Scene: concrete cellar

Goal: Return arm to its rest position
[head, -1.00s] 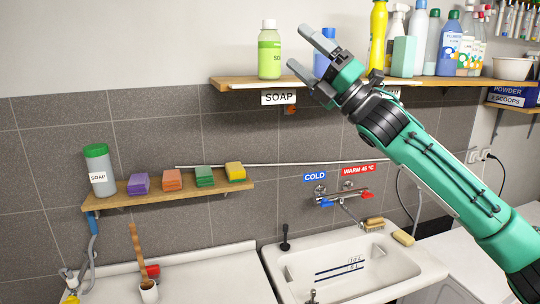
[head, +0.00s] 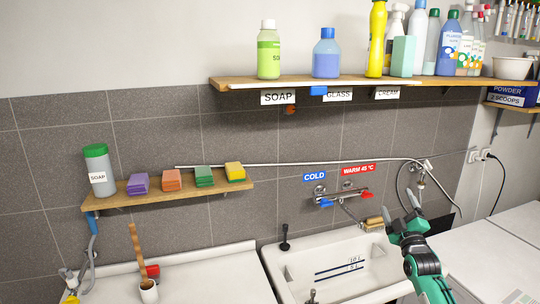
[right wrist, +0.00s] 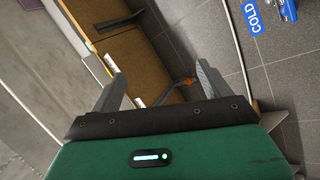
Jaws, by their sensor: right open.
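My right arm is green with a dark wrist. Its gripper (head: 406,208) is low at the right in the head view, in front of the sink's (head: 432,271) right end. Its two grey fingers point up and stand apart with nothing between them. In the right wrist view the gripper (right wrist: 160,85) is also open and empty, with the underside of a wooden shelf (right wrist: 134,48) and grey tiles beyond it. My left gripper is not in the head view.
The upper shelf (head: 222,82) holds a green soap bottle (head: 269,52), a blue bottle (head: 326,56) and several others. A lower shelf (head: 110,202) carries sponges. A tap (head: 343,198) is on the wall above the sink. A white counter (head: 512,235) is at the right.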

